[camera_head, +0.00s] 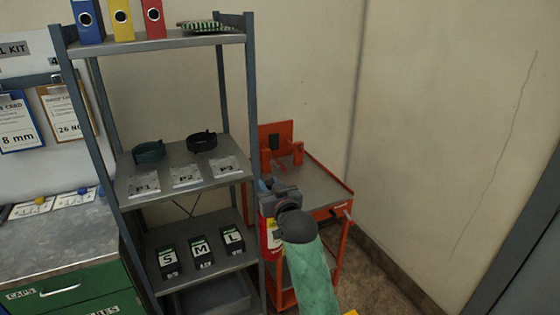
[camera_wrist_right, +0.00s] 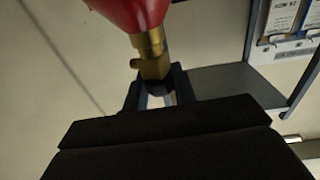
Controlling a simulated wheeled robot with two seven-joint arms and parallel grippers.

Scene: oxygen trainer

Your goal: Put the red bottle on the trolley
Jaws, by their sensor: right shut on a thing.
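The red bottle (camera_head: 268,236) hangs upright below my right gripper (camera_head: 280,190) in the head view, partly hidden by my wrist. A pale label shows on its side. In the right wrist view the bottle's red shoulder (camera_wrist_right: 132,12) and brass valve (camera_wrist_right: 150,52) show, with the fingers of my right gripper (camera_wrist_right: 157,92) shut at the valve end. The orange-red trolley (camera_head: 325,186) stands behind, with a grey top. The bottle overlaps the trolley's left front side in the picture; I cannot tell whether they touch. My left gripper is not in view.
A grey shelf rack (camera_head: 253,110) stands close on the left, holding binders, straps, bags and black boxes (camera_head: 201,252). A green cabinet (camera_head: 75,290) is at the lower left. The wall is behind and right of the trolley. The trolley's visible top looks mostly clear.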

